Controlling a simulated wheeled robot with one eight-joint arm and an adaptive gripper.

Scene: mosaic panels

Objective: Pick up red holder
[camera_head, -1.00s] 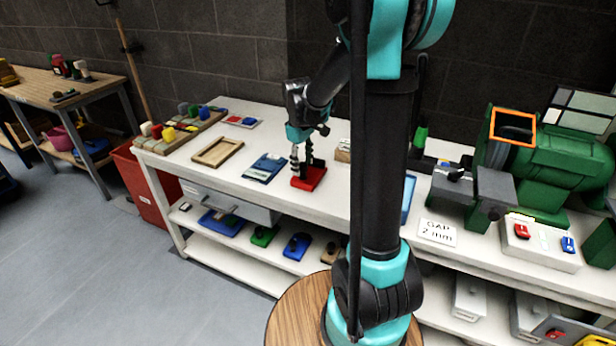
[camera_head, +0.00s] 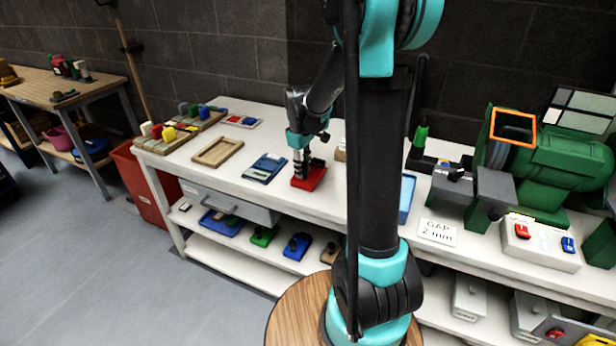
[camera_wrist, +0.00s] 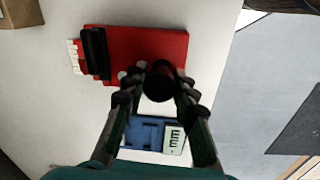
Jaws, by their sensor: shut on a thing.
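The red holder (camera_head: 312,181) lies flat on the white bench in the head view. In the wrist view it is a red block (camera_wrist: 133,45) with a black bar across one end and a round dark knob (camera_wrist: 159,80) standing up from it. My gripper (camera_head: 301,166) points down over the holder. In the wrist view my gripper (camera_wrist: 159,88) has its two fingers on either side of the knob, shut on it. The knob hides part of the holder's edge. The holder appears to rest on the bench.
A blue tray (camera_head: 264,168) lies left of the holder, and a wooden frame (camera_head: 217,152) lies beyond it. A small wooden block (camera_head: 341,153) is just right of my gripper. The bench's front edge (camera_head: 240,196) is close. A green machine (camera_head: 540,150) stands far right.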

